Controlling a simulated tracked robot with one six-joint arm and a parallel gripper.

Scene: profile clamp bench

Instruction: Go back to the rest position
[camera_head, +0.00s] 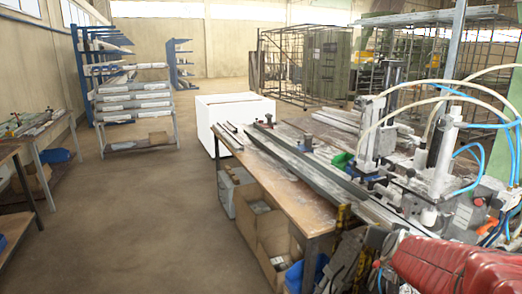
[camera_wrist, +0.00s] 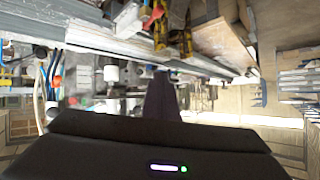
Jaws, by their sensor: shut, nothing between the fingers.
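My gripper (camera_wrist: 162,85) shows in the wrist view as a dark tapered shape at the middle. Its fingers are together, with nothing held between them. The wrist view looks upside down, with the bench and its metal profile (camera_wrist: 130,45) across the upper part. I cannot make out my gripper in the head view. In the head view the clamp bench (camera_head: 283,190) runs from the middle to the lower right. Long metal profiles (camera_head: 305,170) lie along it, and clamp machinery (camera_head: 440,165) stands at its right end.
Pale hoses (camera_head: 440,86) and blue hoses arch over the machinery. A red object (camera_head: 455,268) fills the lower right corner. Cardboard boxes (camera_head: 262,228) sit under the bench. A white box (camera_head: 235,112) stands behind it. A blue rack (camera_head: 82,75) stands at left; the floor (camera_head: 150,210) between is clear.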

